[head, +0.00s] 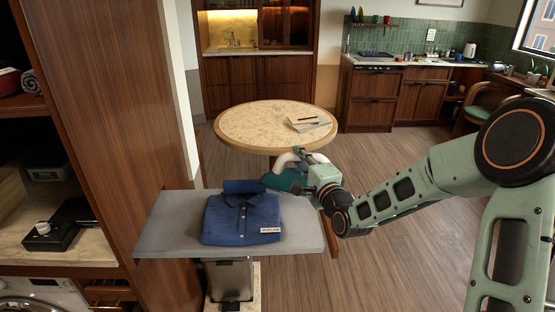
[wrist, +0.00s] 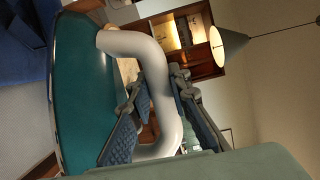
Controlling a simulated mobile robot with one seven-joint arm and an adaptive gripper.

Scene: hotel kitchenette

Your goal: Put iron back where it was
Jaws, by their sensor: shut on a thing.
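The iron is teal with a white handle. In the head view its teal body (head: 284,181) is at the back right of the grey ironing board (head: 172,226), beside the collar of a folded blue shirt (head: 236,219). I cannot tell whether it touches the board. My gripper (head: 304,158) is shut on the white handle, reaching in from the right. In the wrist view the iron's teal body (wrist: 78,95) fills the left, and the curved handle (wrist: 160,58) passes between the fingers of my gripper (wrist: 160,110). The iron's soleplate is mostly hidden.
A wooden shelf unit at the left holds a black device with a pale knob (head: 58,228) on a stone shelf (head: 70,250); a washing machine (head: 40,292) is below. A round table (head: 245,125) with papers stands behind the board. The floor (head: 400,255) on the right is clear.

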